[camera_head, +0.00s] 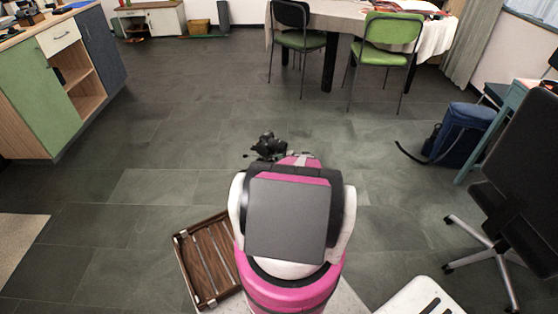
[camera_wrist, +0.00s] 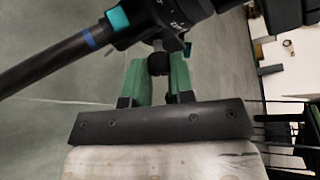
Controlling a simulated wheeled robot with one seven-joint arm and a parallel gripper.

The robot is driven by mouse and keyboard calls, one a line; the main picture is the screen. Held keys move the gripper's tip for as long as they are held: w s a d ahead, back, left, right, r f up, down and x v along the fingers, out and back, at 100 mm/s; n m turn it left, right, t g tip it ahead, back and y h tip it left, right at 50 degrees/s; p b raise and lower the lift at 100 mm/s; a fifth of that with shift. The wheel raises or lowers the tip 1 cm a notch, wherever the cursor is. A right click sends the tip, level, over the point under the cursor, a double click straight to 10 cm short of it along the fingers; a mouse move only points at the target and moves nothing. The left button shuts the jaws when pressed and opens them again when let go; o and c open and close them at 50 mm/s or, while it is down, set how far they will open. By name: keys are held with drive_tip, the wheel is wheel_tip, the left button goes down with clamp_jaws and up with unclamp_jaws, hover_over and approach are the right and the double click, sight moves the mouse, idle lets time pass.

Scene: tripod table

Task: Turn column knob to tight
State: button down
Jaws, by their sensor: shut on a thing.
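The black tripod (camera_wrist: 165,15) fills the top of the wrist view, with one dark leg (camera_wrist: 50,62) with a blue band running down to the left. A small round black column knob (camera_wrist: 159,65) sticks out of it towards my gripper. My gripper (camera_wrist: 159,58) has its two green fingers on either side of this knob and is shut on it. Partial white lettering shows on the tripod, but I cannot read the knob's setting. In the head view, the tripod (camera_head: 268,146) shows just beyond my body, and my fingers are hidden there.
A wooden slatted rack (camera_head: 206,262) lies at the lower left of my base. A blue bag (camera_head: 464,132) and a black office chair (camera_head: 520,165) stand to the right. A cabinet (camera_head: 62,90) is at the left. The grey floor between is mostly clear.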

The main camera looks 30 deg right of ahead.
drive_tip(key=c, duration=1)
unclamp_jaws()
drive_tip(key=shift+o, duration=0.2)
drive_tip(key=shift+s+d, duration=0.1)
drive_tip(key=v, duration=1)
drive_tip(key=shift+s+d, duration=0.15)
drive_tip(key=shift+s, duration=0.05)
drive_tip(key=shift+r, duration=0.1)
